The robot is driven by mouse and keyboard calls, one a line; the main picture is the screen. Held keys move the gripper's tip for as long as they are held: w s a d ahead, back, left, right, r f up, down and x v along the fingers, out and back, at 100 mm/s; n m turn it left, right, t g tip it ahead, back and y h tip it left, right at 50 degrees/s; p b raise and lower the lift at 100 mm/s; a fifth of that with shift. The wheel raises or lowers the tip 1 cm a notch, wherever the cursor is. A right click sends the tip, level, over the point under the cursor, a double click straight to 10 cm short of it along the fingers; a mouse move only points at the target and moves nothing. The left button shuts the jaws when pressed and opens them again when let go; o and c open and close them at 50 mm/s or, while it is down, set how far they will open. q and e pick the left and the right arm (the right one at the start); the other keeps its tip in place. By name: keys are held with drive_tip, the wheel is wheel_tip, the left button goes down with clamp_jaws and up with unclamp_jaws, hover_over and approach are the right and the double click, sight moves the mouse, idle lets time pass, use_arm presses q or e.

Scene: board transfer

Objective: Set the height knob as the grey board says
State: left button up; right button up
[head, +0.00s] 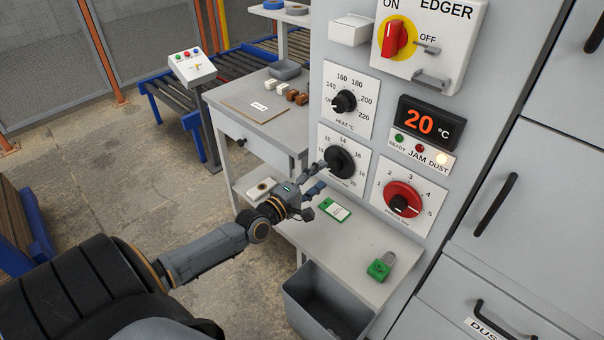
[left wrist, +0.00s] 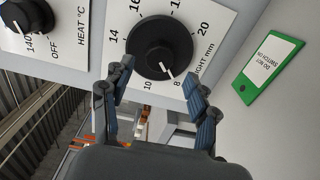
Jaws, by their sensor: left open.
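The black height knob (head: 339,162) sits on a white dial plate on the machine's grey front. In the left wrist view the knob (left wrist: 160,47) has a white pointer mark near the 8, on the side towards the 10. My left gripper (head: 318,178) is open in front of the knob. In the left wrist view its two fingertips (left wrist: 160,77) stand apart at the knob's near side; I cannot tell whether they touch it. A flat grey-brown board (head: 244,112) with a small white label lies on the side table; its writing is too small to read. My right gripper is out of view.
The heat knob (head: 344,102) is above the height dial and a red knob (head: 402,199) is to its right. A green tag (head: 335,209) and a green padlock (head: 380,268) lie on the shelf below. A grey bin (head: 325,305) stands underneath.

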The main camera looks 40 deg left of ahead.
use_arm(q)
drive_tip(key=s, duration=0.7)
drive_tip(key=shift+s+a, duration=0.2)
drive_tip(key=shift+a, duration=0.05)
